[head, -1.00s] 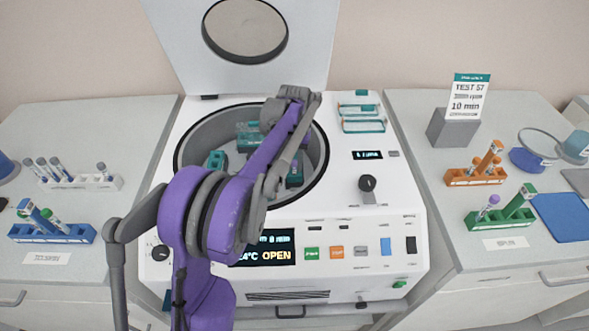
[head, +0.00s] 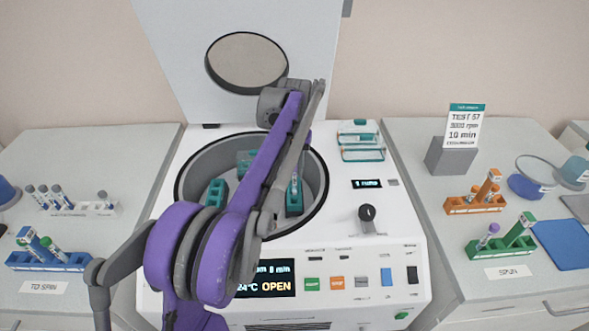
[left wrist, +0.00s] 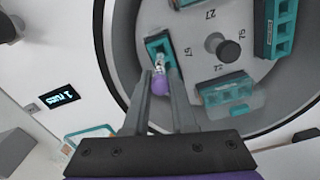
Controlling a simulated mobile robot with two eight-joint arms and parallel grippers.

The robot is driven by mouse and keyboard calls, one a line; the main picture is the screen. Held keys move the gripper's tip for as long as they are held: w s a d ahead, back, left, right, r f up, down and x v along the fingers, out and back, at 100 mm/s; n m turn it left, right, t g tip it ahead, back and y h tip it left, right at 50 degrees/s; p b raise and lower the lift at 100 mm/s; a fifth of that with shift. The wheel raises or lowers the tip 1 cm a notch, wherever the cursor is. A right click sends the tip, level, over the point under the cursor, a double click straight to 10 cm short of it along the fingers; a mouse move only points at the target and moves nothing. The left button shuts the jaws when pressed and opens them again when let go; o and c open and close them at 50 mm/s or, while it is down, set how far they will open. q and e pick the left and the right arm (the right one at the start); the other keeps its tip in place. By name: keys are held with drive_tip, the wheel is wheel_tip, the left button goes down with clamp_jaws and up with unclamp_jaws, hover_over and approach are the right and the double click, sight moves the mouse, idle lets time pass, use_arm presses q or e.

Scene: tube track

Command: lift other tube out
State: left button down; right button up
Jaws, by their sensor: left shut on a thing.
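My left gripper (left wrist: 163,80) is shut on a tube (left wrist: 159,67) with a purple cap, held between its fingers above a teal rotor bucket (left wrist: 162,46). In the head view the same bucket (head: 294,207) sits at the right side of the centrifuge bowl, with the clear tube (head: 295,183) upright over it. I cannot tell whether the tube's lower end is clear of the bucket. My left forearm crosses the bowl and hides part of the rotor. My right gripper is not in view.
The centrifuge lid (head: 330,60) stands open behind the bowl. Other teal buckets (head: 216,192) sit in the rotor. An orange rack (head: 474,203) and a green rack (head: 500,247) stand on the right bench. A blue rack (head: 50,262) and a white rack (head: 84,208) stand on the left bench.

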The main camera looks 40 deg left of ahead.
use_arm(q)
drive_tip(key=shift+r, duration=0.1)
drive_tip(key=shift+r+p, duration=1.7)
drive_tip(key=shift+r, duration=0.65)
drive_tip(key=shift+f, duration=0.1)
